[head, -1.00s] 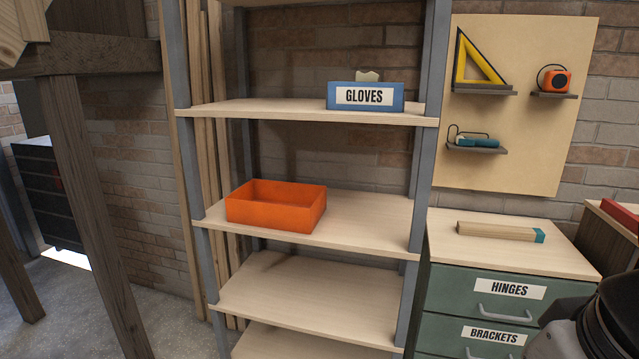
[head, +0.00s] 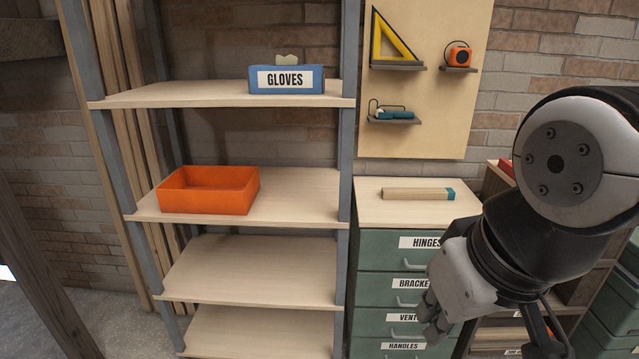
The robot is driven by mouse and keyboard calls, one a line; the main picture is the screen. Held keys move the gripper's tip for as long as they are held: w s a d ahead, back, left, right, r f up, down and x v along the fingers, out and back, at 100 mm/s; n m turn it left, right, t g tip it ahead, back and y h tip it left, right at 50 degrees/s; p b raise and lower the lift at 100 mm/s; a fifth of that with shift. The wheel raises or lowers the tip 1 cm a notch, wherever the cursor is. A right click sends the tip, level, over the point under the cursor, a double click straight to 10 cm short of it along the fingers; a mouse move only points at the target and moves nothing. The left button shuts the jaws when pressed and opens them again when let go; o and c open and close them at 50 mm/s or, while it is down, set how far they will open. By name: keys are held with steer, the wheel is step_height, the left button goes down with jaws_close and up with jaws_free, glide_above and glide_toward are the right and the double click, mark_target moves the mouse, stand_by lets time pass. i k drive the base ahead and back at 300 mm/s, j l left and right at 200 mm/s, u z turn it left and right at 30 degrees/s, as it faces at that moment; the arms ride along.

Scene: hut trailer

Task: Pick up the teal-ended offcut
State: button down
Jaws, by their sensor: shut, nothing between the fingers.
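The teal-ended offcut (head: 417,194) is a pale wooden stick with a teal right end. It lies flat on top of the green drawer cabinet (head: 376,216), right of the shelving. My gripper (head: 432,318) hangs low in front of the cabinet's drawers, below and apart from the offcut. Its fingers are partly hidden and small in the picture; it is shut and holds nothing. My arm covers the right side of the cabinet's drawer fronts.
An orange bin (head: 208,190) and a blue gloves box (head: 286,79) stand on the shelving (head: 230,97). A pegboard (head: 430,135) with a yellow set square (head: 392,42) and an orange tape measure (head: 459,56) hangs behind the cabinet. The cabinet top around the offcut is clear.

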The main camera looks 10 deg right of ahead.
mark_target(387, 194)
steer(key=z, duration=1.4)
steer(key=k+j+z, duration=0.1)
steer(key=i+j+u, duration=0.15)
steer(key=i+j, duration=0.15)
steer(key=i+j+u, duration=0.1)
steer(key=i, duration=0.3)
steer(key=i+j+u, duration=0.15)
steer(key=i+j, duration=0.2)
steer(key=i, duration=0.05)
